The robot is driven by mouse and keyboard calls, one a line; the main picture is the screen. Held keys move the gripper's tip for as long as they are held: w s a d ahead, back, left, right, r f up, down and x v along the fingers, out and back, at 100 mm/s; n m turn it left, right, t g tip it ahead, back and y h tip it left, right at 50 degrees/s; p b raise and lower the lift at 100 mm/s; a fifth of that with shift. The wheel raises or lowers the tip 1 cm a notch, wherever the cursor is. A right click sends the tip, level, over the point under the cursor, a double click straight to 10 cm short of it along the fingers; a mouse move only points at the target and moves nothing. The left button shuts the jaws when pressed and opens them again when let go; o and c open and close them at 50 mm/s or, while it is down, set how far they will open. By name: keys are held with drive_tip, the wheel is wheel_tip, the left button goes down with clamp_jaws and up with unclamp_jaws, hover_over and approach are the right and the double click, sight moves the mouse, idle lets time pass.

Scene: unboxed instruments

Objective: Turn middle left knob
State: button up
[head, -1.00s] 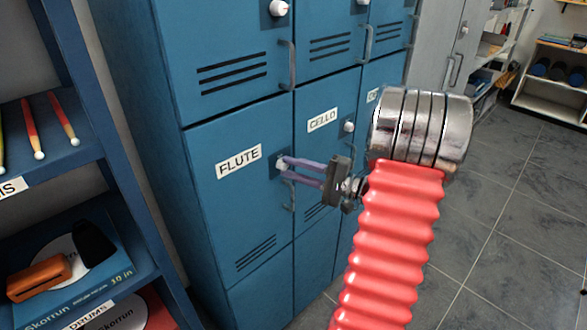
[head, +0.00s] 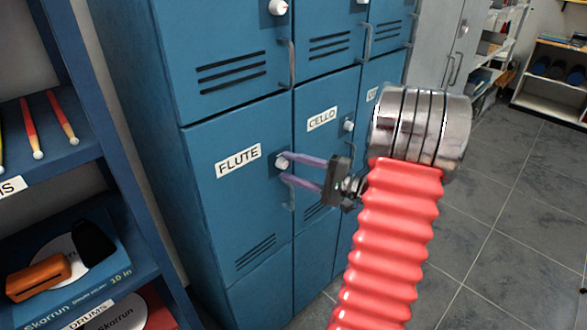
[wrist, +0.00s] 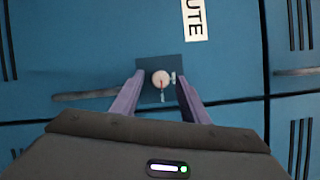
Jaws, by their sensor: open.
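The middle left knob is a small white knob (head: 282,162) on the blue locker door (head: 222,205) labelled FLUTE. In the wrist view the knob (wrist: 161,79) sits on a dark square plate, with a small key-like piece beside it. My gripper (head: 282,167) is open, its two purple fingers pointing at the door. In the wrist view my gripper (wrist: 160,82) has one finger on each side of the knob, with gaps between. In the head view the upper fingertip overlaps the knob's edge; I cannot tell whether it touches.
A bar handle (head: 291,195) is just below the knob. The CELLO door (head: 322,150) with its own knob (head: 348,125) is to the right. A shelf (head: 60,165) with mallets and boxes stands at the left. Grey floor (head: 500,215) is clear at the right.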

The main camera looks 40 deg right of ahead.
drive_tip(key=shift+s, duration=0.1)
drive_tip(key=v, duration=1.3)
drive_tip(key=shift+s+d, duration=0.25)
drive_tip(key=s+a+f+m+g, duration=0.2)
drive_tip(key=a+f+g, duration=0.35)
drive_tip(key=f, duration=0.25)
drive_tip(key=s+a+f+n+g+h, duration=0.1)
drive_tip(key=s+a+n+g, duration=0.25)
drive_tip(key=a+g, duration=0.65)
drive_tip(key=a+r+n+t+h, duration=0.1)
drive_tip(key=a+r+n+h, duration=0.1)
drive_tip(key=a+r+n, duration=0.2)
drive_tip(key=w+a+r+n+t+h, duration=0.1)
drive_tip(key=a+r+n, duration=0.4)
drive_tip(key=a, duration=0.6)
drive_tip(key=w+a+r+n+t+h, duration=0.1)
drive_tip(key=a+r+n+t+h, duration=0.1)
drive_tip(key=a, duration=0.5)
wheel_tip(320, 180, up, 3)
drive_tip(key=n+h, duration=0.1)
drive_tip(key=n, duration=0.2)
drive_tip(key=shift+a+f, duration=0.15)
drive_tip(key=shift+f, duration=0.1)
